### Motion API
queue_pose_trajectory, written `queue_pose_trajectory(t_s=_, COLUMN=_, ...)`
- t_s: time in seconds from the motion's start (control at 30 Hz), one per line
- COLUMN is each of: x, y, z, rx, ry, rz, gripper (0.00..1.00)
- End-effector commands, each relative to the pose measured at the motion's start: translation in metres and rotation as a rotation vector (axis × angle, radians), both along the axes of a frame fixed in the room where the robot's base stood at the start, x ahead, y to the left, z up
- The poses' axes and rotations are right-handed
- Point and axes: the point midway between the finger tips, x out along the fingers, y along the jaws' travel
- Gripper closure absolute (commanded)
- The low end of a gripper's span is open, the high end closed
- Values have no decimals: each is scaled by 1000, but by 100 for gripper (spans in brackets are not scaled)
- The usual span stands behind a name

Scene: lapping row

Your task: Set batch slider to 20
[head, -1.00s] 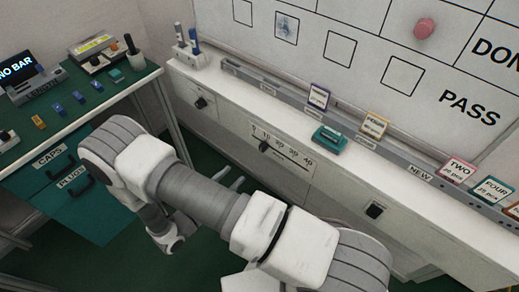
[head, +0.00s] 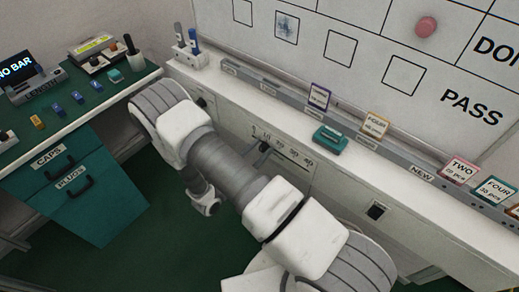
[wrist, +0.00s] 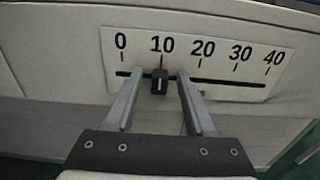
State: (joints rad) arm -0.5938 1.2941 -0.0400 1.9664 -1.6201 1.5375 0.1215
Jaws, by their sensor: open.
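The batch slider is a white scale plate (wrist: 255,50) marked 0 to 40 on the cabinet front, with a dark horizontal slot. Its black knob (wrist: 160,82) stands at the 10 mark. My gripper (wrist: 154,78) is open in the wrist view, with one finger on each side of the knob. The fingertips reach up to the slot; I cannot tell whether either finger touches the knob. In the head view the plate (head: 290,152) is partly visible beyond my arm, and the fingers show dimly near its left part.
A white ledge above the plate bears a teal object (head: 329,138) and several cards. A rocker switch (head: 376,211) is on the cabinet front to the right. A green bench (head: 90,107) with drawers stands at the left.

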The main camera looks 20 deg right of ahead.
Motion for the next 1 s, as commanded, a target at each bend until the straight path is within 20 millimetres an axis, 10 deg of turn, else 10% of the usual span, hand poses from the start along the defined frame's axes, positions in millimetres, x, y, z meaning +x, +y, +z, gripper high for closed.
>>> queue_pose_trajectory(t_s=0.37, x=0, y=0, z=0, rx=0, ry=0, rz=0, gripper=99)
queue_pose_trajectory(t_s=1.0, x=0, y=1, z=0, rx=0, ry=0, rz=1, gripper=100)
